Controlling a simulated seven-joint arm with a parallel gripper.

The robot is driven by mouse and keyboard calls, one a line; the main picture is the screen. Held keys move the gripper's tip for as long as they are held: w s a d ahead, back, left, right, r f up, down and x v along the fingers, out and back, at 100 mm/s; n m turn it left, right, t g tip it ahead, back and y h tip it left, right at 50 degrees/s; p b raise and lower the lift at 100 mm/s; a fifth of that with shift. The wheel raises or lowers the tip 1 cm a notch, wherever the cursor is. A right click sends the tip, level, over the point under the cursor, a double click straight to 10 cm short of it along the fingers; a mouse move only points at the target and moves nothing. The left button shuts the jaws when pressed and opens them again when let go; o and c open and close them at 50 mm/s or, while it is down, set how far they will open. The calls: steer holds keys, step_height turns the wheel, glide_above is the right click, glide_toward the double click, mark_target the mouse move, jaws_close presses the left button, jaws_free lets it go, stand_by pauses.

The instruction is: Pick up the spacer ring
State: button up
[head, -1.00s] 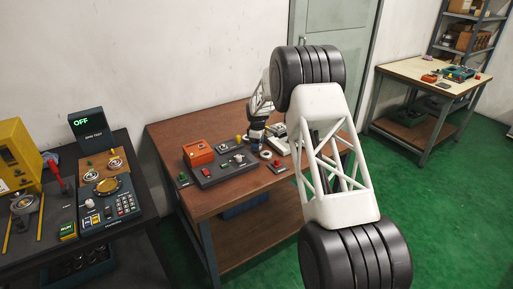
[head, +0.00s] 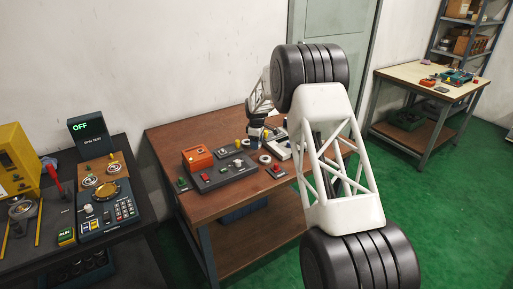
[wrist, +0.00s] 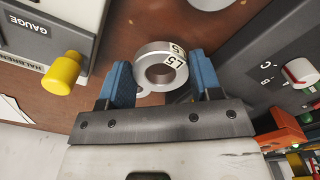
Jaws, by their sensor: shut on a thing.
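In the head view my gripper (head: 256,138) is small, over the back of the brown workbench (head: 240,190). The held ring is not clear there, and its height above the bench is hard to tell.
A gauge block with a yellow knob (wrist: 62,74) is left of the fingers. A dark control panel (wrist: 270,70) is close on the right. Another grey round part (wrist: 212,5) lies beyond the ring. An orange box (head: 197,157) stands on the bench.

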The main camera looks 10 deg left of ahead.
steer(key=s+d, duration=0.2)
steer(key=s, duration=0.3)
steer(key=s+d+r, duration=0.1)
steer(key=s+d, duration=0.1)
steer(key=s, duration=0.3)
steer(key=s+d, duration=0.2)
steer(key=s, duration=0.2)
steer(key=shift+s+r, duration=0.2)
steer(key=shift+s, duration=0.2)
stand_by(0.5)
steer(key=w+a+r, duration=0.2)
steer(key=a, duration=0.4)
steer(key=w+a+r, duration=0.2)
steer(key=a, duration=0.5)
steer(key=w+a+r, duration=0.1)
steer(key=a+r, duration=0.2)
steer(key=a, duration=0.3)
steer(key=shift+w+a, duration=0.35)
steer(key=shift+w, duration=0.05)
steer(key=shift+f, duration=0.2)
steer(key=shift+f, duration=1.8)
steer(key=shift+f, duration=1.1)
stand_by(0.3)
